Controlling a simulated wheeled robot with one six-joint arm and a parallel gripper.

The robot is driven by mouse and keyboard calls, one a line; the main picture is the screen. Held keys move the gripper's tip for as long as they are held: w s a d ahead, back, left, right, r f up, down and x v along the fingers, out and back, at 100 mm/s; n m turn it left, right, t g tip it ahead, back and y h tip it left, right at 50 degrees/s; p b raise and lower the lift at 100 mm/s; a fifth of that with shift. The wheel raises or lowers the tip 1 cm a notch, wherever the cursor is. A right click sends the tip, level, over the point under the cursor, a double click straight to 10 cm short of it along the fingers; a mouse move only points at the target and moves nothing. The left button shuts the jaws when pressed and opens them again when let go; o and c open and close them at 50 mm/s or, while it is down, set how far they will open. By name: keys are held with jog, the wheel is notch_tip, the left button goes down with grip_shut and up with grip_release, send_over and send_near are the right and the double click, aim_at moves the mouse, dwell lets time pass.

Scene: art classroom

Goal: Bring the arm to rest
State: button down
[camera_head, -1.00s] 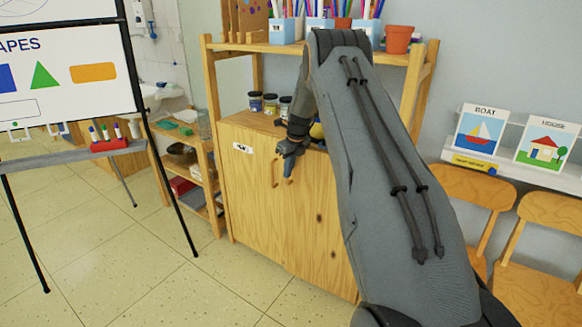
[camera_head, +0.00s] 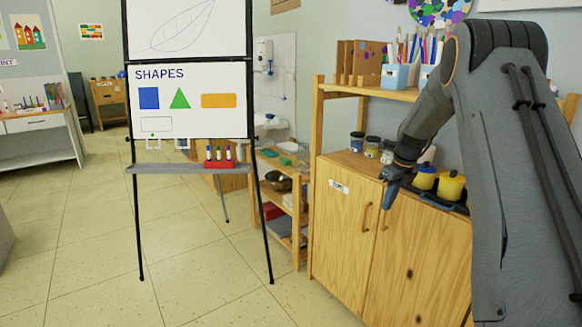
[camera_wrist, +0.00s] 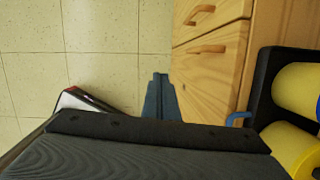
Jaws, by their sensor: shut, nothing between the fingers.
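My arm (camera_head: 515,160) reaches up at the right of the head view, bends at the top and comes down to my gripper (camera_head: 388,186). The gripper is in front of the wooden cabinet's (camera_head: 345,235) top edge, shut and empty, pointing downward. In the wrist view the two blue-grey fingers (camera_wrist: 160,78) lie together, with floor and the cabinet's front beyond them. Two yellow pots (camera_head: 451,187) stand in a dark tray (camera_head: 440,202) on the cabinet, just right of the gripper; they show large at the right edge of the wrist view (camera_wrist: 298,90).
Small jars (camera_head: 372,147) stand on the cabinet behind the gripper. An easel (camera_head: 190,100) with a red marker tray (camera_head: 219,164) stands left of the cabinet. A low shelf (camera_head: 290,205) sits between them. Tiled floor (camera_head: 90,240) at the left is open.

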jog(key=s+a+r+n+g, duration=0.1)
jog(key=s+a+r+n, duration=0.1)
jog(key=s+a+n, duration=0.6)
jog(key=s+a+r+n, duration=0.2)
jog(key=s+a+n, duration=0.45)
jog(key=s, duration=0.35)
jog(key=s+a+f+n, duration=0.1)
jog(key=s+a+n, duration=0.2)
jog(key=s+n, duration=0.5)
jog(key=s+a+n+g+p, duration=0.1)
jog(key=s+a+n, duration=0.2)
jog(key=s+n, duration=0.5)
jog(key=s, duration=0.6)
jog(key=shift+s+a+f+h, duration=0.2)
jog(key=shift+s+f+h, duration=0.2)
jog(key=shift+n, duration=0.25)
